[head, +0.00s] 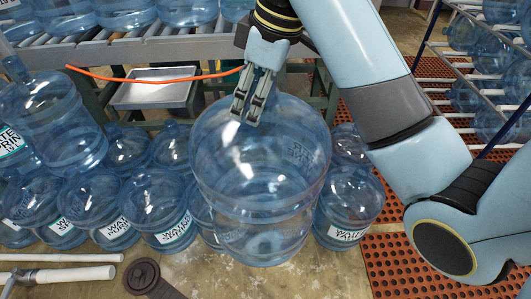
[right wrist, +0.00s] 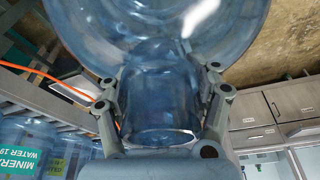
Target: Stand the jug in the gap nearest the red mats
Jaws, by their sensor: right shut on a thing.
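A large clear blue jug (head: 265,165) hangs in the middle of the head view, neck up, looming larger than the jugs on the floor. My right gripper (head: 250,98) is shut on its neck, which shows between the fingers in the right wrist view (right wrist: 160,95). The held jug covers the space between a front-row jug (head: 170,213) on its left and a jug (head: 348,205) on its right, so any gap there is hidden. Whether its base touches the floor I cannot tell. Red mats (head: 390,270) lie at the right. My left gripper is not in view.
Several blue jugs stand close together at the left, with a larger-looking one (head: 50,125) above them. A roller conveyor (head: 120,48) with jugs runs behind, with an orange hose (head: 140,79) and a metal tray (head: 153,90). A jug rack (head: 470,75) stands at the right.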

